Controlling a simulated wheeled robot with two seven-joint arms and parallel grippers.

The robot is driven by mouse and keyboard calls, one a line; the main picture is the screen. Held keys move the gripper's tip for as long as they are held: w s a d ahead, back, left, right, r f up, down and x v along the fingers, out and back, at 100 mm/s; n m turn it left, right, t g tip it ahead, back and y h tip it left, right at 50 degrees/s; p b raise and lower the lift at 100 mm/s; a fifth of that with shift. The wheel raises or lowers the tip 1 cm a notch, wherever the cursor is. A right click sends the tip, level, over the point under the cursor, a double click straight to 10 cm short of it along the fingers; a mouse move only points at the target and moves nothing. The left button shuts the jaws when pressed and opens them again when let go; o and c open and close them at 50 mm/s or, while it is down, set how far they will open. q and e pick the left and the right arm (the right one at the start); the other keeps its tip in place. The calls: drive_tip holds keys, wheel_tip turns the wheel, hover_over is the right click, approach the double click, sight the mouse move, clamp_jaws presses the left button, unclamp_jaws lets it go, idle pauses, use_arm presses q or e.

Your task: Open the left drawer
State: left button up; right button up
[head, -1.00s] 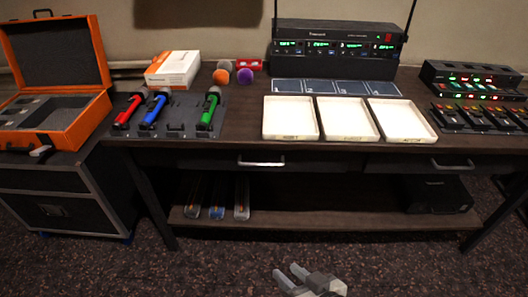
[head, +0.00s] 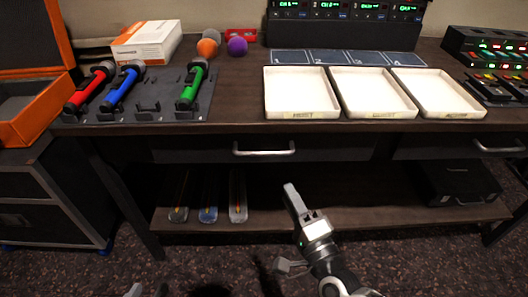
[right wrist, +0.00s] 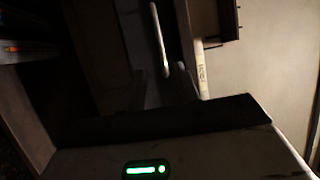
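The left drawer (head: 335,150) is shut under the desk top, its front flush with the desk. Its silver bar handle (head: 264,150) shows in the head view and as a pale upright bar in the right wrist view (right wrist: 160,40). My right gripper (head: 285,228) is open and empty, below and slightly right of the handle, not touching it. My left gripper (head: 147,290) barely shows at the bottom edge of the head view, away from the drawer; its opening cannot be judged.
The right drawer's handle (head: 498,147) is at the right. White trays (head: 302,114) stand above the left drawer, near the desk's front edge. A microphone holder (head: 150,112) is left of them. The lower shelf (head: 300,222) is below. An orange case (head: 30,122) stands at far left.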

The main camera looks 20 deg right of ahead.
sight(266, 152)
drive_tip(key=x, duration=1.3)
drive_tip(key=shift+w+r, duration=0.1)
drive_tip(key=shift+w, duration=0.2)
drive_tip(key=shift+a, duration=0.1)
clamp_jaws()
